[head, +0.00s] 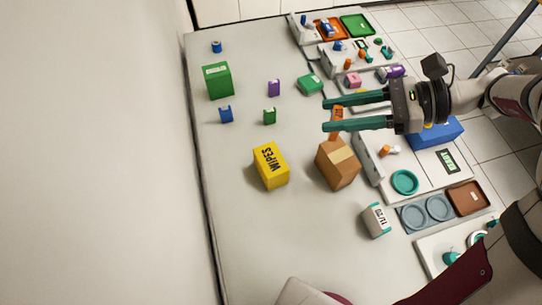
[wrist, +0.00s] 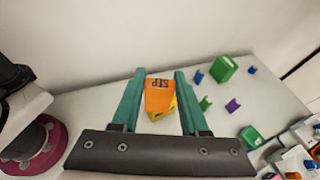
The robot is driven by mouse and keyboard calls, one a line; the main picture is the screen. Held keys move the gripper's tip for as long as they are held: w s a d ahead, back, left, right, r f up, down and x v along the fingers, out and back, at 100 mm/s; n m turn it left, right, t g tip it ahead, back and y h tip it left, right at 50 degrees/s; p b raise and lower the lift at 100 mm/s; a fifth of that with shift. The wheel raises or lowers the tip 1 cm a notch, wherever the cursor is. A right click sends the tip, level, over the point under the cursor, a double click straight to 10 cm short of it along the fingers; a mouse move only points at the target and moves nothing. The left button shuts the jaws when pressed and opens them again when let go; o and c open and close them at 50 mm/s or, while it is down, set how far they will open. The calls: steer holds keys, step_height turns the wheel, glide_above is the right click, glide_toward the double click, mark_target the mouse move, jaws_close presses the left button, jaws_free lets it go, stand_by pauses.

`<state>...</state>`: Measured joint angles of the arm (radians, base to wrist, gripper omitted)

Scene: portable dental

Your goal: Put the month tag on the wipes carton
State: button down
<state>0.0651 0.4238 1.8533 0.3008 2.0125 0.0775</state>
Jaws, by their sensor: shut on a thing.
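The yellow wipes carton (head: 270,166) stands upright on the table, with dark WIPES lettering. My gripper (head: 325,115) has green fingers and is shut on the orange month tag (head: 336,122). The tag is above the table, to the right of the carton and apart from it in the head view. In the wrist view the month tag (wrist: 159,99) shows the letters SEP between the fingers. Part of the yellow carton (wrist: 171,105) shows behind the tag there, and the rest is hidden.
A brown box (head: 337,165) stands right of the carton, below my gripper in the picture. A white 11/20 block (head: 376,220) is nearer. Green (head: 217,81), blue and purple boxes stand farther back. Trays line the right edge. The table left of the carton is clear.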

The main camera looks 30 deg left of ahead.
step_height(320, 180, down, 4)
steer(key=shift+w+f, duration=0.1)
steer(key=shift+f, duration=0.15)
steer(key=w+f+x, duration=0.2)
steer(key=x, duration=1.1)
glide_above(271, 159)
step_height(271, 159, down, 4)
steer(key=shift+f, duration=0.15)
steer(key=shift+f, duration=0.15)
steer(key=shift+c, duration=2.1)
jaws_free()
